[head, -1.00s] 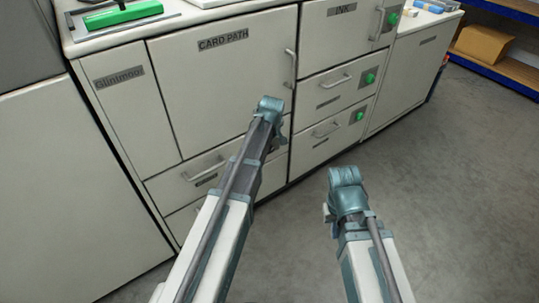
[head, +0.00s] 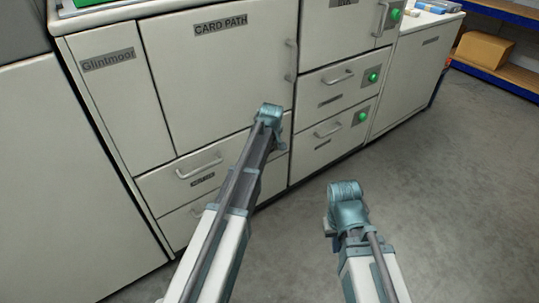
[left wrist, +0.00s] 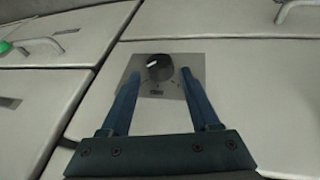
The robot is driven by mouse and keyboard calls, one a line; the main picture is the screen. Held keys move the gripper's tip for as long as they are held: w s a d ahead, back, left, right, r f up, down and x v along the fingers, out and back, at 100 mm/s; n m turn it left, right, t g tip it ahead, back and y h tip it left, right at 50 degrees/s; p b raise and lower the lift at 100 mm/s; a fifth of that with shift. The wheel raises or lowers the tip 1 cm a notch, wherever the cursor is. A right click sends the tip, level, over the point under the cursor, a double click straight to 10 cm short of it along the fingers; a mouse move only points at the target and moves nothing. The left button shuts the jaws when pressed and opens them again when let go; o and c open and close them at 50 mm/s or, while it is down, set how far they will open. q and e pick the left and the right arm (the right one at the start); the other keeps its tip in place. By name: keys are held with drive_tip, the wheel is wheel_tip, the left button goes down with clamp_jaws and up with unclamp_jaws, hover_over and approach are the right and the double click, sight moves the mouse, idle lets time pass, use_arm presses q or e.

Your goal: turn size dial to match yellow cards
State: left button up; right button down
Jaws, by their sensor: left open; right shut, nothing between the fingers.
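A round black dial (left wrist: 160,68) with a white pointer mark sits on a grey metal plate (left wrist: 193,65) in the left wrist view. The pointer is toward the left of the picture. Small marks and a label on the plate are too small to read. My left gripper (left wrist: 160,76) is open, its two blue fingers on either side of the dial's lower part. I cannot tell whether they touch it. In the head view both arms reach forward, but I cannot make out the fingers of either gripper. No yellow cards are in view.
A pale cabinet front with a CARD PATH door (head: 222,80), drawers with handles and green buttons (head: 373,76) stands ahead. A cardboard box (head: 485,48) lies on a shelf at the far right. The grey floor (head: 450,180) on the right is clear.

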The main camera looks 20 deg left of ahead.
use_arm(q)
drive_tip(key=b+x, duration=0.3)
drive_tip(key=x, duration=0.1)
drive_tip(key=shift+w+a+f, duration=0.1)
drive_tip(key=shift+f, duration=0.2)
drive_tip(key=shift+r, duration=0.1)
drive_tip(key=shift+c, duration=0.3)
clamp_jaws()
